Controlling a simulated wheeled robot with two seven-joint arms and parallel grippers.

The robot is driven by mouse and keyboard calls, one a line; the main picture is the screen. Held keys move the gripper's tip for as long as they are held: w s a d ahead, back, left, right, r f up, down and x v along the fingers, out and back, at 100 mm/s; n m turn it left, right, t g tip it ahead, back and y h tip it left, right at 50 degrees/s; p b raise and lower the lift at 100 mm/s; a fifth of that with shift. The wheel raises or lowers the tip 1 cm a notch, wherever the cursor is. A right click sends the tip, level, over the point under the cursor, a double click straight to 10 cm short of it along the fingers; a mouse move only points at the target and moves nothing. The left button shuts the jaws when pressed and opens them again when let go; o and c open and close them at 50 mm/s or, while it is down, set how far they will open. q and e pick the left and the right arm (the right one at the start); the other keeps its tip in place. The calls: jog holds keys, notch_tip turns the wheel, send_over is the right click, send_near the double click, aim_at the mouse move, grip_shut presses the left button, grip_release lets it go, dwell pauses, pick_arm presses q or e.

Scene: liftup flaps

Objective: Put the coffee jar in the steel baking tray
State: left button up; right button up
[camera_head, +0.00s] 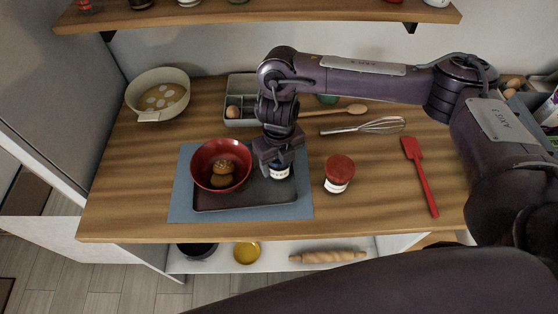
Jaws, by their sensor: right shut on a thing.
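My right gripper (279,160) points down, shut on the coffee jar (280,172). The jar is dark blue with a pale lettered label, and its top is hidden by the gripper. It appears upright at the back right part of the dark steel baking tray (245,200). I cannot tell whether its base touches the tray. The tray lies on a blue-grey mat (300,208). A red bowl (205,180) with brown food pieces stands at the tray's left side. My left gripper is not in view.
A red-lidded jar (339,173) stands right of the mat. A whisk (365,126), wooden spoon (335,111) and red spatula (421,178) lie farther back and right. A grey divided box (240,112) and a pale pot (158,94) stand behind. The front right counter is clear.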

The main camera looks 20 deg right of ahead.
jog(key=shift+f, duration=0.15)
jog(key=o, duration=1.1)
jog(key=shift+r, duration=0.2)
jog(key=shift+r, duration=0.25)
notch_tip(320, 180, up, 12)
jog(key=shift+f, duration=0.2)
